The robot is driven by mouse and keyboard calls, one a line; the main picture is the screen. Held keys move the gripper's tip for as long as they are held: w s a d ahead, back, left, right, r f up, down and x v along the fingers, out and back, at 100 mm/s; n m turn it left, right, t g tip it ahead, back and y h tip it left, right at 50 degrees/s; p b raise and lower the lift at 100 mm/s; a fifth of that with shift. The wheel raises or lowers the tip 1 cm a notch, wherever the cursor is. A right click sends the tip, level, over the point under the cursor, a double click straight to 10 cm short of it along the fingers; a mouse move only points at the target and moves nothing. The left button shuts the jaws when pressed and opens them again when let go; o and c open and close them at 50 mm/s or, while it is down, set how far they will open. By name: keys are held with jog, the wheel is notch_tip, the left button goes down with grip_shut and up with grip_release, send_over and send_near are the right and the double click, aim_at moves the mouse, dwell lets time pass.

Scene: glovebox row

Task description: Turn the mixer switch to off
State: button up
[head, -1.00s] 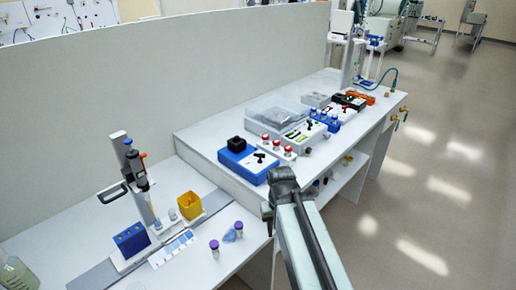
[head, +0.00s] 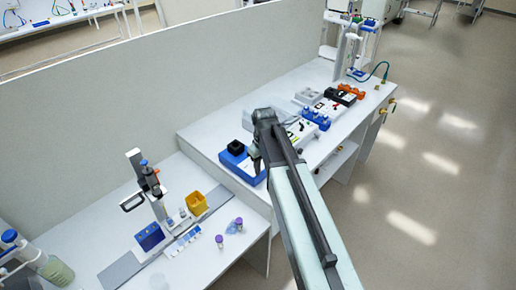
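The mixer (head: 232,160) is a blue box with a black block on top, standing near the front left corner of the raised bench. Its white panel with the dark switch is hidden behind my gripper. My gripper (head: 255,168) points down at the right side of the mixer, in front of it in the picture. I cannot tell whether it touches the switch. The fingers are small and dark, and I cannot tell whether they are open or shut.
Blue-capped bottles (head: 318,117) and orange items (head: 347,89) stand farther along the raised bench (head: 205,130). On the lower bench are a pipette stand (head: 150,190), a yellow container (head: 196,203) and purple-capped vials (head: 219,241). A tall partition (head: 130,95) runs behind.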

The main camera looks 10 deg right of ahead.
jog(key=w+n, duration=0.2)
jog(key=w, duration=0.3)
jog(key=w+n, duration=0.3)
jog(key=w, duration=0.2)
jog(key=w+n, duration=0.2)
jog(key=w, duration=0.3)
jog(key=shift+f, duration=0.1)
jog(key=shift+s+f+n, duration=0.15)
jog(key=shift+s+n, duration=0.05)
jog(key=shift+n, duration=0.1)
notch_tip(320, 180, down, 8)
jog(key=b, duration=0.8)
jog(key=shift+r, duration=0.25)
jog(key=shift+c, duration=0.3)
grip_shut()
